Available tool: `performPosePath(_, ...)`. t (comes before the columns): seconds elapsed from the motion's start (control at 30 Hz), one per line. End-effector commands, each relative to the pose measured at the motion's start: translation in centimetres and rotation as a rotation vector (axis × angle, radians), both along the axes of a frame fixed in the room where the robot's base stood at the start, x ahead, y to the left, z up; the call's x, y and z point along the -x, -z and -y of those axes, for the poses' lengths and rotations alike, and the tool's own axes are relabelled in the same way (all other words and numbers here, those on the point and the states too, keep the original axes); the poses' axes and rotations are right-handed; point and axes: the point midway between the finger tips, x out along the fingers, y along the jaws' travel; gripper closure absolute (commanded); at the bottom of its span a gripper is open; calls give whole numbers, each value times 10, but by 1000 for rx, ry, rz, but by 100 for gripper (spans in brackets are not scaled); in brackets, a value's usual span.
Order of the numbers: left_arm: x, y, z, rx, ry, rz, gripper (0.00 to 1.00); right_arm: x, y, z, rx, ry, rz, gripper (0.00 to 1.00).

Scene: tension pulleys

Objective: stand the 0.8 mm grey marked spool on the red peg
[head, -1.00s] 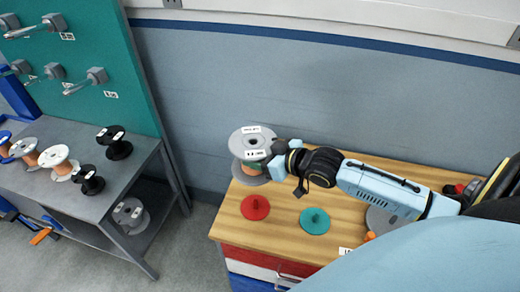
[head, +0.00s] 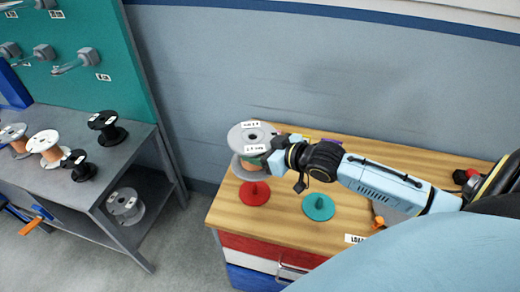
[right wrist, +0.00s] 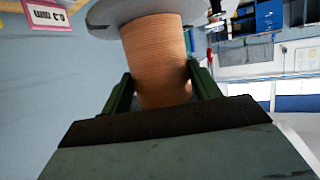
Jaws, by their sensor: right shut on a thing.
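A large grey spool (head: 236,137) wound with copper-coloured wire is upright in the head view, with white labels on its top flange too small to read. My right gripper (head: 273,152) is shut on it from the right. In the right wrist view the copper winding (right wrist: 158,55) sits between the two dark green fingers (right wrist: 160,92). The red peg (head: 254,193), a round base with a short post, stands on the wooden bench top, just in front of the spool. The lower flange appears close above or behind the peg; the exact gap is unclear. My left gripper is out of view.
A teal peg (head: 319,207) stands right of the red one on the wooden bench (head: 285,228). An orange item (head: 378,222) lies partly hidden by my right arm. At left, a grey table (head: 75,185) holds several other spools. The blue wall is behind.

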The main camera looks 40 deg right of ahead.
Motion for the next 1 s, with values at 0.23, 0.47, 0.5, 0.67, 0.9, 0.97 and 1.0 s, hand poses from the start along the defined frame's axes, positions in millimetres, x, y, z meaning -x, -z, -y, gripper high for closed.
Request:
performPosePath(0.23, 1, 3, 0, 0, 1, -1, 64, -1, 0, 0, -1, 0, 7, 82)
performPosePath(0.47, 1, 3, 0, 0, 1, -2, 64, -1, 0, 0, -2, 0, 8, 82)
performPosePath(0.5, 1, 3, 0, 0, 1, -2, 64, -1, 0, 0, -2, 0, 8, 82)
performPosePath(0.67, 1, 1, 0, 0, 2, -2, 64, -1, 0, 0, -1, 0, 7, 82)
performPosePath(0.9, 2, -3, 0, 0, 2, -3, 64, 0, 2, 0, -3, -1, 7, 82)
performPosePath(0.97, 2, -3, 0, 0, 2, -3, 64, 0, 3, 0, -2, 0, 8, 82)
performPosePath(1.0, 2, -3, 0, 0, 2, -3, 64, 0, 3, 0, -2, 0, 8, 82)
